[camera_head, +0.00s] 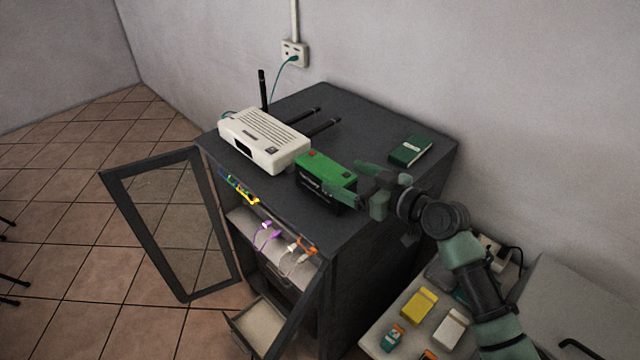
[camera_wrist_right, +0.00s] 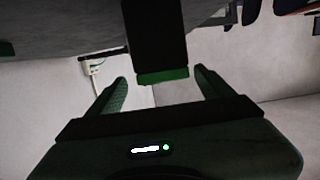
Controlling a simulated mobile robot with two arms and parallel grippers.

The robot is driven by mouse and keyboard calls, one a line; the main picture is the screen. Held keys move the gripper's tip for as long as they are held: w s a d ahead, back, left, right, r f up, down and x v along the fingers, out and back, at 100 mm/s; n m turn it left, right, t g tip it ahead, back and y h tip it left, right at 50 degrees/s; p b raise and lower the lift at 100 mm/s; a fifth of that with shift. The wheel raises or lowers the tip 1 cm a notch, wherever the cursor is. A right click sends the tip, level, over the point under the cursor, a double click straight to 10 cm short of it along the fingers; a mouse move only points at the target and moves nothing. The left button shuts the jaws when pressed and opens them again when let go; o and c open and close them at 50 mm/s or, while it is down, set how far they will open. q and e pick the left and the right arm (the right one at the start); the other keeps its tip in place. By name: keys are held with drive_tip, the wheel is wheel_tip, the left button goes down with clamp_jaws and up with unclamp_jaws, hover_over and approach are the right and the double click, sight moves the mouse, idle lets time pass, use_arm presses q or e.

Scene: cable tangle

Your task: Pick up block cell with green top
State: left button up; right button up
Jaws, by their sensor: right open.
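The block cell (camera_head: 322,170) has a green top with a red mark and dark sides. It stands on the dark cabinet top, at the right of the white router. My right gripper (camera_head: 363,188) is open at the block's right end, its fingers reaching toward it from the right. In the right wrist view, the block's dark body and green edge (camera_wrist_right: 162,76) show between and just beyond the open fingers (camera_wrist_right: 160,82). I cannot tell whether a finger touches it. My left gripper is not in view.
The white router (camera_head: 262,138) with black antennas stands close beside the block. A dark green box (camera_head: 410,150) lies at the cabinet top's back right. The cabinet's glass door (camera_head: 180,225) hangs open. Coloured cables hang at the front. A side table (camera_head: 378,338) holds small boxes.

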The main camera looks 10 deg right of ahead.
sight(328, 169)
drive_tip(key=shift+r+p+x, duration=0.1)
drive_tip(key=shift+p+x, duration=0.2)
drive_tip(key=shift+x, duration=0.3)
drive_tip(key=shift+r+p+x, duration=0.15)
drive_tip(key=shift+p+x, duration=0.15)
drive_tip(key=shift+x, duration=0.3)
drive_tip(key=p+x, duration=0.1)
drive_tip(key=x, duration=0.2)
drive_tip(key=shift+w+a+f+p, duration=0.1)
drive_tip(key=shift+a+f+p, duration=0.15)
drive_tip(key=shift+a+p, duration=0.1)
drive_tip(key=shift+w+a+f, duration=0.25)
drive_tip(key=shift+w+a, duration=0.05)
drive_tip(key=shift+w, duration=0.2)
clamp_jaws()
drive_tip(key=shift+w+r, duration=0.1)
drive_tip(key=shift+r, duration=0.2)
